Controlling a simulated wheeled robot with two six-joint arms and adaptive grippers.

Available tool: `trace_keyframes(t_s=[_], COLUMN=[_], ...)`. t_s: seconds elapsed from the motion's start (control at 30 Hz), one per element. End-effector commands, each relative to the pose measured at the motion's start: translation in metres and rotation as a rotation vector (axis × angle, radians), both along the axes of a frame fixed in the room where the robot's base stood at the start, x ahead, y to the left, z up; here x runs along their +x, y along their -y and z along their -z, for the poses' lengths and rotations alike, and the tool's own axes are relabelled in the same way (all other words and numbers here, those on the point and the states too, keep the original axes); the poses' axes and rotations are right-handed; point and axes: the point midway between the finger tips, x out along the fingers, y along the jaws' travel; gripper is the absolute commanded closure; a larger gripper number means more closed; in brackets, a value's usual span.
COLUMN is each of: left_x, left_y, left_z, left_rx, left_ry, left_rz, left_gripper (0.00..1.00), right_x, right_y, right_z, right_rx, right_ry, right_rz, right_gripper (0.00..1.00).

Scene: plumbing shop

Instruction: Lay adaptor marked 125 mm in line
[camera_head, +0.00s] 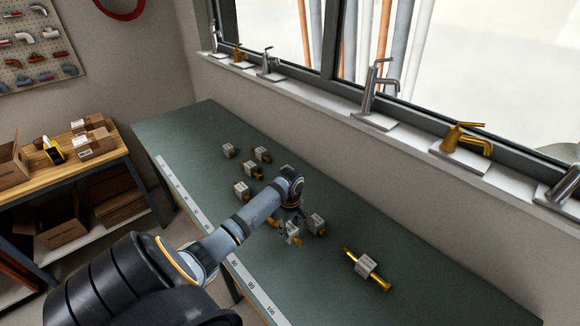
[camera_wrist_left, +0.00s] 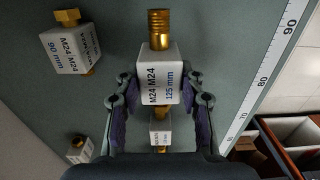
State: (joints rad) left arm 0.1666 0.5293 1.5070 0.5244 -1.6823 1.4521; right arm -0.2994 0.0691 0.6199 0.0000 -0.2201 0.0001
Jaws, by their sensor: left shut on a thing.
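The adaptor marked M24 M24 125 mm (camera_wrist_left: 160,82) is a pale block with brass ends. It sits between the fingers of my left gripper (camera_wrist_left: 160,92), which is shut on it. In the head view this adaptor (camera_head: 292,233) is partly hidden under my left gripper (camera_head: 287,217), low over the green bench. I cannot tell whether it touches the bench. An adaptor marked 90 mm (camera_wrist_left: 72,50) lies beside it in the wrist view, apart from the fingers. A longer brass adaptor (camera_head: 367,265) lies alone farther right. My right gripper is not in view.
Several other adaptors (camera_head: 242,188) lie toward the bench's far left end. A white ruler strip (camera_head: 252,286) runs along the front edge. Taps (camera_head: 374,95) stand on the window sill behind. Bare bench (camera_head: 440,285) shows at the right.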

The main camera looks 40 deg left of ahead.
Motion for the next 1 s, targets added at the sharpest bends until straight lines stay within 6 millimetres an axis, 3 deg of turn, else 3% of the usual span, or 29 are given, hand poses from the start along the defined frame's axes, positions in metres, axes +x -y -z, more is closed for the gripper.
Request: trace_keyframes(t_s=[0.23, 0.6, 0.63, 0.77, 1.0], left_x=[0.002, 0.002, 0.002, 0.002, 0.002], left_y=[0.0, 0.0, 0.0, 0.0, 0.0], left_z=[0.03, 0.037, 0.037, 0.037, 0.036], left_rx=[-0.002, 0.0, 0.0, 0.0, 0.0], left_ry=[-0.002, -0.001, -0.001, -0.001, -0.001], left_rz=[0.0, 0.0, 0.0, 0.0, 0.0], left_gripper=[0.97, 0.97, 0.57, 0.39, 0.38], right_x=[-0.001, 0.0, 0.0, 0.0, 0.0], right_y=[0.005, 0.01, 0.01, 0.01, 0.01], right_z=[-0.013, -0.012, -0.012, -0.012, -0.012], right_rx=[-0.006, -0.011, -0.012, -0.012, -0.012], right_ry=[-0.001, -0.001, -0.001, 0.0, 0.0], right_rz=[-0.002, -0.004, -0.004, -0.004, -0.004], right_gripper=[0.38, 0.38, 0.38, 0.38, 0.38])
